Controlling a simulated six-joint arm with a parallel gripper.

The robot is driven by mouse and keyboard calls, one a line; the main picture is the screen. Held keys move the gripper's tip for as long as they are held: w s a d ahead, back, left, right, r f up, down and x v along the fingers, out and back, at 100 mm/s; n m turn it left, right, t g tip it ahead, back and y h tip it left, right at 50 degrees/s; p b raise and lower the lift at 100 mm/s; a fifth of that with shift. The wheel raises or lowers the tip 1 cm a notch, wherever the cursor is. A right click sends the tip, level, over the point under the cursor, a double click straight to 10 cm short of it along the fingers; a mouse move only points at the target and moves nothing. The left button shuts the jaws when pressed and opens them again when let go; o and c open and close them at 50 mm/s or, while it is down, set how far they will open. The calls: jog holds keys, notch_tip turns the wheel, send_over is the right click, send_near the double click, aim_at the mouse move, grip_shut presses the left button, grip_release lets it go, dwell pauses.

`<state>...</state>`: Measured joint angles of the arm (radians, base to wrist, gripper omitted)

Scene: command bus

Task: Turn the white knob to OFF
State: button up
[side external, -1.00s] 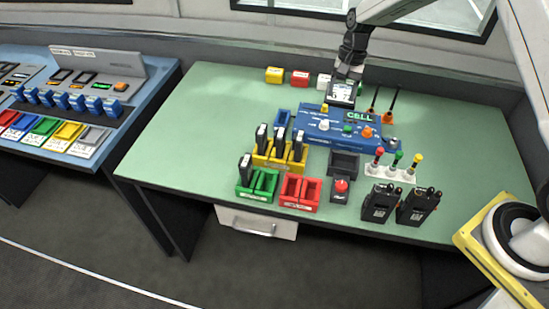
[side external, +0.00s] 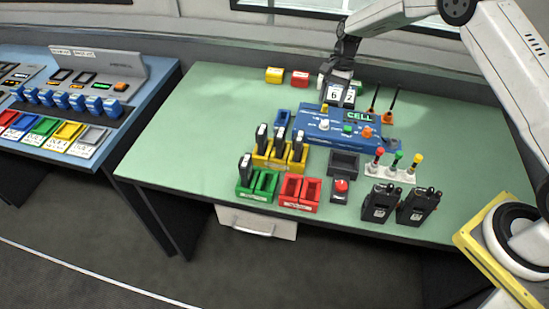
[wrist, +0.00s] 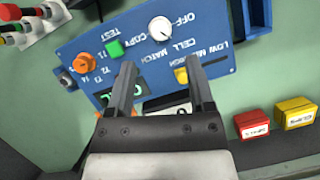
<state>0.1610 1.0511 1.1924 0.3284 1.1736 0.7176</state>
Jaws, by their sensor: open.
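The white knob (side external: 324,124) is on the blue panel (side external: 308,135) on the green table. In the wrist view the knob (wrist: 160,28) stands beyond my fingertips, with OFF, COPY and TEST printed near it. Which label it points at is too small to tell for sure. My gripper (side external: 340,84) is over the back of the panel, behind the knob. In the wrist view my gripper (wrist: 160,65) is open and empty, its two fingers apart and not touching the knob.
The panel also carries a green knob (wrist: 114,48), an orange knob (wrist: 83,64), a yellow slider (wrist: 181,75) and a lit CELL display (side external: 359,117). Yellow (side external: 274,75) and red (side external: 300,78) blocks sit behind. Coloured trays, radios and levers stand in front and right.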

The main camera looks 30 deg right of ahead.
aim_at(325, 121)
jog(key=shift+x, duration=3.25)
grip_shut()
